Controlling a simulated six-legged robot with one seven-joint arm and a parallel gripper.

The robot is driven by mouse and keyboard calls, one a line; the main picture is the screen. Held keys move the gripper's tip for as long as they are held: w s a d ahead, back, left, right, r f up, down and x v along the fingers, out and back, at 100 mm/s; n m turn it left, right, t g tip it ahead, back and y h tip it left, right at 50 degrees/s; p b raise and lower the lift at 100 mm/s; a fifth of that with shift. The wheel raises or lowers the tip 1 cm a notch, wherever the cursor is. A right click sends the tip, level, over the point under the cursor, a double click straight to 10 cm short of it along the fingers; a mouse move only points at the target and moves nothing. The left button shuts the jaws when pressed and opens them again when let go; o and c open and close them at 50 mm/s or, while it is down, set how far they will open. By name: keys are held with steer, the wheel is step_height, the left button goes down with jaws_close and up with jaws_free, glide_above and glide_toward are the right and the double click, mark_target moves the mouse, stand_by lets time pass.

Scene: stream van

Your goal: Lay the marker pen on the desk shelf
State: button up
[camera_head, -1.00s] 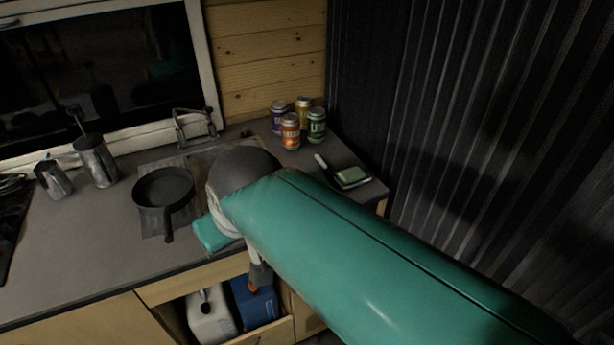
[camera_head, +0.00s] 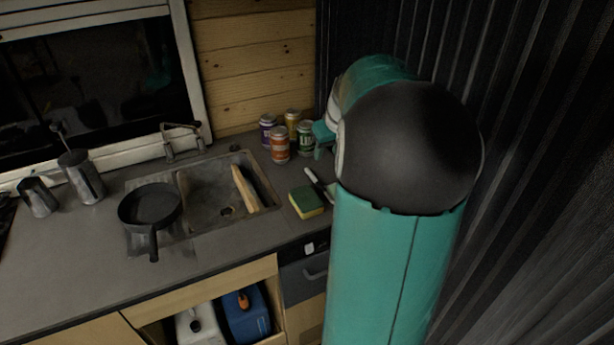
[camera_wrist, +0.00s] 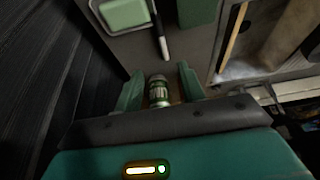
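The marker pen (camera_head: 314,180), white with a dark end, lies on the grey counter between the sponge and my arm. It also shows at the top of the wrist view (camera_wrist: 161,34), ahead of my fingers. My gripper (camera_wrist: 160,86) is open, its two teal fingers apart. A green can (camera_wrist: 158,92) shows between the fingers in the wrist view; I cannot tell whether they touch it. In the head view my gripper (camera_head: 323,140) is beside the can group, partly hidden by my arm. I see no desk shelf.
Orange (camera_head: 279,146), purple (camera_head: 267,130) and yellow (camera_head: 292,122) cans stand by the wall. A green-yellow sponge (camera_head: 307,202) sits beside the sink (camera_head: 205,200). A soap dish (camera_wrist: 110,30) lies left of the pen in the wrist view. A pan (camera_head: 150,205) is left.

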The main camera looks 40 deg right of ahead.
mark_target(316, 179)
steer(key=x, duration=1.3)
steer(key=shift+w+a+f, duration=0.1)
steer(key=shift+a+f, duration=0.05)
jaws_close()
